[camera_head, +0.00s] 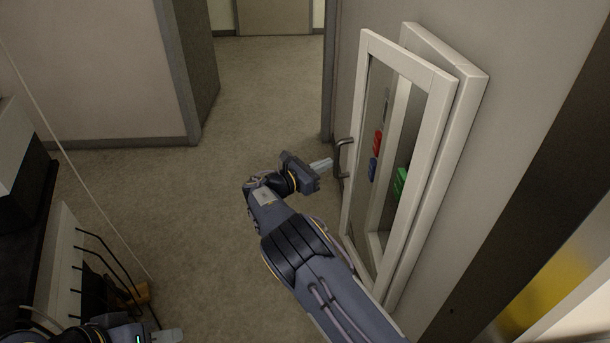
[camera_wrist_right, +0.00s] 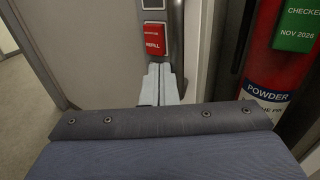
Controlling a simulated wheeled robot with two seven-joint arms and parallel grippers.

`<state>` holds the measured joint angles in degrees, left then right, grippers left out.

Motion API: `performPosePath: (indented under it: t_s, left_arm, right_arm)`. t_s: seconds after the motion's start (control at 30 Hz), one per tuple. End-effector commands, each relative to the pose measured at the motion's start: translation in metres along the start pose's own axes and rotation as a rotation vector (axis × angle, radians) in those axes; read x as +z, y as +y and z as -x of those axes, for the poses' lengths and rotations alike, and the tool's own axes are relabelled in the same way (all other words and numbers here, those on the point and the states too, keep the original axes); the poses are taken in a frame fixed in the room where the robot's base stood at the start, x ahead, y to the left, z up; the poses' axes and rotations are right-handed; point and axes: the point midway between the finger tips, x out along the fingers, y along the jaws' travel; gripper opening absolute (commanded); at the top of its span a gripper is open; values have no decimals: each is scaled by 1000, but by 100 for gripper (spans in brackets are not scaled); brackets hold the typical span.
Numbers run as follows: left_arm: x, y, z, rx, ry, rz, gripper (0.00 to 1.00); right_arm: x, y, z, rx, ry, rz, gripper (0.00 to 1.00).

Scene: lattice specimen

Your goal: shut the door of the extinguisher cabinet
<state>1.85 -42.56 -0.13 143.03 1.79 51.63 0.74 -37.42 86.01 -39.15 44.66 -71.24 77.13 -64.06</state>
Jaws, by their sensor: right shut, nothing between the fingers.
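The extinguisher cabinet (camera_head: 468,88) is a white box on the right wall. Its white-framed glass door (camera_head: 436,130) stands ajar, with a gap to the box at its far side. A grey bar handle (camera_head: 343,158) is on the door's far edge. My right gripper (camera_head: 328,164) is shut and empty, its fingertips close to the handle; I cannot tell whether they touch. The right wrist view shows its closed fingers (camera_wrist_right: 160,82) below a red tag (camera_wrist_right: 155,40), with the red extinguisher (camera_wrist_right: 268,55) to the right. My left gripper (camera_head: 168,336) is barely in view at the bottom left.
Beige carpet (camera_head: 240,100) lies clear left of the cabinet, leading to a doorway at the back. Dark furniture with a white panel (camera_head: 62,250) and black rods stands at the left. A yellow surface (camera_head: 545,290) is at the lower right.

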Motion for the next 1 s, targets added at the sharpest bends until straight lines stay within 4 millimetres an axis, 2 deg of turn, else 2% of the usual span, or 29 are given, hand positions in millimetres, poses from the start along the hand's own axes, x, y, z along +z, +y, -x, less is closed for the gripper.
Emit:
performPosePath:
  t_s: [0.03,0.2,0.4,0.63,1.0]
  left_arm:
    - [0,0,0,0,0,0,36]
    - [0,0,0,0,0,0,36]
    - [0,0,0,0,0,0,36]
    - [0,0,0,0,0,0,36]
    - [0,0,0,0,0,0,36]
  right_arm:
    - [0,-1,-14,-3,0,0,0]
    - [1,-5,-47,0,-1,0,0]
    - [1,-10,-71,1,0,0,0]
    - [2,-14,-83,2,0,-1,0]
    - [1,-14,-85,3,0,-1,0]
